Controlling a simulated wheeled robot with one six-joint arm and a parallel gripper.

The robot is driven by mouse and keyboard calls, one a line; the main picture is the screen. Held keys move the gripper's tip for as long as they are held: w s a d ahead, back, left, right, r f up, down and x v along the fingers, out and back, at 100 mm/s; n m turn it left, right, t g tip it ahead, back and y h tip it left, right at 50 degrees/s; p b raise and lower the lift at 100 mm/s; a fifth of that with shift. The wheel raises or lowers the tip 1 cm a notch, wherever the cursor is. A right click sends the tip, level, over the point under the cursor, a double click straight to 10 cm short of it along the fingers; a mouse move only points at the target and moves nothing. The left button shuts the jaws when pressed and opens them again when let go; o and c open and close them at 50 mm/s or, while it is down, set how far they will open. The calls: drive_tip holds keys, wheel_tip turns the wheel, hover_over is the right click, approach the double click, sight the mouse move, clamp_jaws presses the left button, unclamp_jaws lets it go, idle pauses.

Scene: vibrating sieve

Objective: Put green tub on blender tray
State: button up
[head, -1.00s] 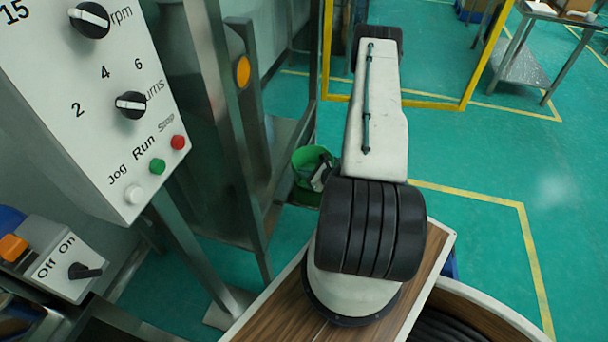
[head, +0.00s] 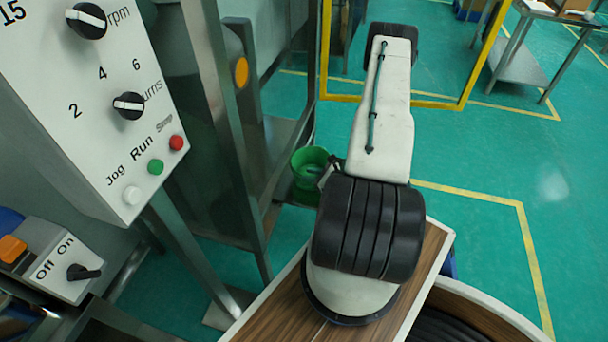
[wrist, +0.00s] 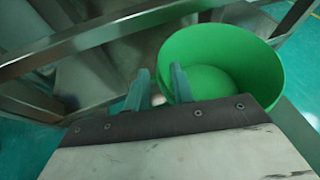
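The green tub (head: 310,160) stands upright, low down beside the metal frame in the head view. In the wrist view the tub (wrist: 235,60) fills the upper right, and its inside looks empty. My gripper (wrist: 160,80) is open, with a gap between its two fingers. The right finger overlaps the tub's near left wall in the picture and the left finger is outside it; I cannot tell whether either touches. In the head view my gripper (head: 326,176) is at the tub's right side, partly hidden by my arm. I cannot make out a blender tray.
A metal frame (head: 235,130) stands close left of the tub, and its bars cross the wrist view's upper left. A control panel (head: 110,110) and an Off/On switch box (head: 60,262) are at left. A yellow frame (head: 400,100) stands behind. Green floor (head: 470,150) is open at right.

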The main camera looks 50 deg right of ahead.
drive_tip(key=v, duration=0.8)
drive_tip(key=shift+s, duration=0.2)
drive_tip(key=shift+r, duration=0.1)
